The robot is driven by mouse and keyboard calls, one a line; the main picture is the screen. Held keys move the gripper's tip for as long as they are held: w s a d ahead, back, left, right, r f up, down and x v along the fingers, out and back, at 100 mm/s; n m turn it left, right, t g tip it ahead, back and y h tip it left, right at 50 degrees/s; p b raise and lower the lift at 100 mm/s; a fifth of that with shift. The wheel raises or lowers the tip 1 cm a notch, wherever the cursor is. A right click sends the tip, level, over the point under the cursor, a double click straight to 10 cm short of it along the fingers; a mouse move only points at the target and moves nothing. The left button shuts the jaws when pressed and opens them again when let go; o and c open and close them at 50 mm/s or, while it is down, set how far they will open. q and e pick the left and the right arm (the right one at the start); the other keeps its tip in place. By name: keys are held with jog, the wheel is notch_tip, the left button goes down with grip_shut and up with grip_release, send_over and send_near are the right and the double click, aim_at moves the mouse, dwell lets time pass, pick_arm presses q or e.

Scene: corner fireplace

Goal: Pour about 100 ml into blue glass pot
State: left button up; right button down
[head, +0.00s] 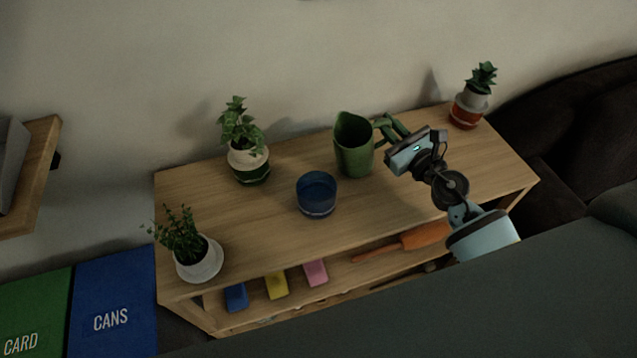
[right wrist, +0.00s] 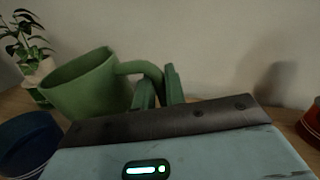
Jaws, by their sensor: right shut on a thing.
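The blue glass pot (head: 316,196) stands on the wooden shelf top, left of and nearer than the jug. Its rim also shows at the left of the right wrist view (right wrist: 28,140). A green jug (head: 353,150) with a handle stands upright or nearly so; I cannot tell whether it touches the shelf. It also shows in the right wrist view (right wrist: 85,88), with its handle towards my gripper. My right gripper (head: 384,127) is shut on the jug's handle, to the right of the jug. What is inside the jug is hidden. My left gripper is out of view.
Potted plants stand on the wooden shelf (head: 270,230): a white-and-green pot (head: 248,165), a white pot (head: 200,262) and a red-and-white pot (head: 468,108). Coloured blocks and an orange item (head: 425,236) lie on the lower shelf. A dark sofa (head: 570,130) is at right.

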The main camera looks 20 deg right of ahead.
jog(key=shift+w+d+f+m, duration=0.3)
jog(key=shift+d+f+m, duration=0.15)
jog(key=shift+m, duration=0.35)
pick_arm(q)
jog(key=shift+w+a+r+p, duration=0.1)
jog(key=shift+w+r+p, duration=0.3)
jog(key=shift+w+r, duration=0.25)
pick_arm(e)
jog(key=shift+w+d+f+m+g, duration=0.1)
jog(key=shift+d+f+m+g, duration=0.1)
jog(key=shift+f+m, duration=0.15)
jog(key=shift+w+d+f+m+g, duration=0.1)
jog(key=shift+f+m+g, duration=0.15)
jog(key=shift+f, duration=0.1)
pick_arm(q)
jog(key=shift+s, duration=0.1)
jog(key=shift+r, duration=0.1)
pick_arm(e)
jog(key=shift+s+a, duration=0.15)
